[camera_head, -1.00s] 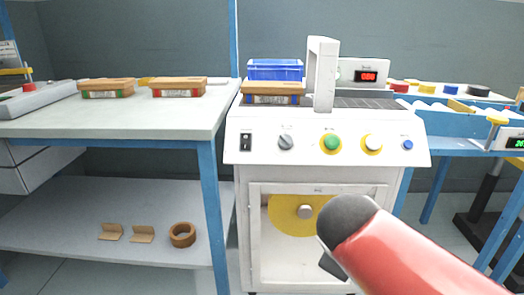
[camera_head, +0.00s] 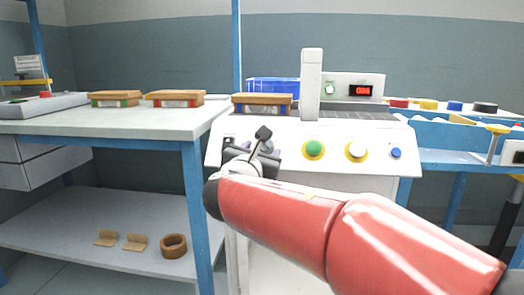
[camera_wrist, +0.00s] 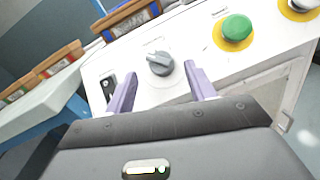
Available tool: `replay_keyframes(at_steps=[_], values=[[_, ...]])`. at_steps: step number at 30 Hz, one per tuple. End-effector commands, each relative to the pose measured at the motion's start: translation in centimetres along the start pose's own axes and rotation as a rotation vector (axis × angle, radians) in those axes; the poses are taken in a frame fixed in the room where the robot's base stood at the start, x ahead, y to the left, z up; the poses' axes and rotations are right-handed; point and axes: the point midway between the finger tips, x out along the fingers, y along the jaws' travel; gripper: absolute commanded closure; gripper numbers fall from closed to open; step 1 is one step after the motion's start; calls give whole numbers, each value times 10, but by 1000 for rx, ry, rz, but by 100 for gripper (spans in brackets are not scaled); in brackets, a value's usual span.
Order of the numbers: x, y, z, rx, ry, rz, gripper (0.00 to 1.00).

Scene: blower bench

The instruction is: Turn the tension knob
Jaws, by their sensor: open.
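The grey tension knob (camera_wrist: 160,63) sits on the white sloped front panel (camera_wrist: 205,60) of the machine, left of a green button. In the wrist view it shows between and a little beyond the two pale purple fingertips. My gripper (camera_wrist: 160,74) is open, with one finger on each side of the knob and nothing held. I cannot tell whether either finger touches it. In the head view my gripper (camera_head: 250,150) is in front of the left part of the panel and hides most of the knob.
A green button (camera_head: 313,149), a white button (camera_head: 356,150) and a small blue button (camera_head: 396,153) lie right of the knob. A black switch (camera_wrist: 109,84) lies left of it. A bench with boxes (camera_head: 175,99) stands at the left.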

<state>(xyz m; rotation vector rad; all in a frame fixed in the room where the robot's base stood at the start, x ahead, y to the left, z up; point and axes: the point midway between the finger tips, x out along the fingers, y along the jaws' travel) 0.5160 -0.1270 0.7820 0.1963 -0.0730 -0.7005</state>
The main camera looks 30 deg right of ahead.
Motion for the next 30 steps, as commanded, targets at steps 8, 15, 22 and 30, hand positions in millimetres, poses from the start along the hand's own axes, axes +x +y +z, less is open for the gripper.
replay_keyframes(at_steps=[8, 15, 22, 30], values=[[30, 0, -1, 1, 1, 0, 45], [33, -1, 0, 2, 0, 0, 45], [33, -1, 0, 3, 0, 0, 68], [33, -1, 0, 4, 0, -2, 89]])
